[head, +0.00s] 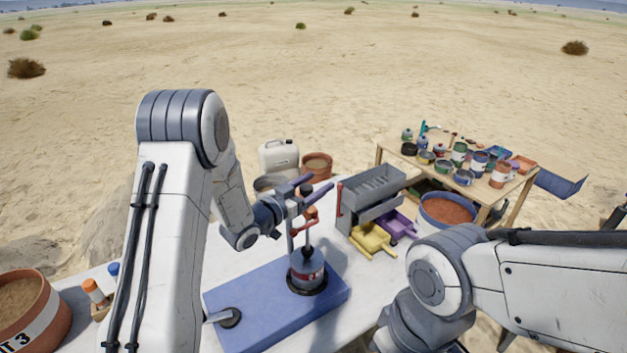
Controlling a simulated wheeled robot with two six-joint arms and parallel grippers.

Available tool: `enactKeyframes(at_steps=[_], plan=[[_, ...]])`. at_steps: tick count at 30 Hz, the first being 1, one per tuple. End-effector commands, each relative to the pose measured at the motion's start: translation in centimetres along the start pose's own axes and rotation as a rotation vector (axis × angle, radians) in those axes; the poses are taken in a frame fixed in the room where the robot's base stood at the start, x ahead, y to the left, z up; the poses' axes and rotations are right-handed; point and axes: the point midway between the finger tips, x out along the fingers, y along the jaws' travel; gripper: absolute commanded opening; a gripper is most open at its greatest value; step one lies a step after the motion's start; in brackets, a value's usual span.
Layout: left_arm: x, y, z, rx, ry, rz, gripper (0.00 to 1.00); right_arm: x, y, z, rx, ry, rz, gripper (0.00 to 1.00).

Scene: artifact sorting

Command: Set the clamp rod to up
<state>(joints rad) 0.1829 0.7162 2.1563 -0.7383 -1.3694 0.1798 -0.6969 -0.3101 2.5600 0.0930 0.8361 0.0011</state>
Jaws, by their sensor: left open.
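A blue base board (255,315) lies on the white table, with a metal lever on a round black mount (229,317) at its left end. A grey can-like vessel with a red mark (307,268) stands upright on the board in a dark ring. Above it are a slim upright post (291,238) and a red-orange rod part (303,228); which piece is the clamp rod is hard to tell. My left gripper (318,192) is open around or just beside the top of this assembly, partly hiding it; contact cannot be told. My right gripper is out of view.
A grey drawer unit (370,190) with yellow (373,240) and purple (399,225) trays stands right of the board. A white jerrycan (279,157) and buckets stand behind. A wooden table (385,155) holds paint cans. My right arm covers the lower right.

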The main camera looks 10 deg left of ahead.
Motion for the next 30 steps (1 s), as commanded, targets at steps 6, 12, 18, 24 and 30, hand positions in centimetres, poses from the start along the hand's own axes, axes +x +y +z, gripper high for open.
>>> enactKeyframes(at_steps=[6,12,18,24,30], plan=[[0.1,-0.06,0.05,0.0,0.0,-0.001,0.71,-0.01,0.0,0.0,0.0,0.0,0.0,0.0],[0.04,-0.1,0.03,0.0,0.0,-0.002,0.14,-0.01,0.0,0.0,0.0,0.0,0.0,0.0],[0.02,-0.11,0.02,0.0,0.0,-0.002,0.0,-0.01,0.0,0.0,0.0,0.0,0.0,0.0],[0.01,-0.11,0.01,0.0,0.0,-0.002,0.0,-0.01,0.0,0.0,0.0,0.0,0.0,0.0],[0.01,-0.11,0.01,0.0,0.0,-0.002,0.0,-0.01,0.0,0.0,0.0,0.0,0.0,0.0]])
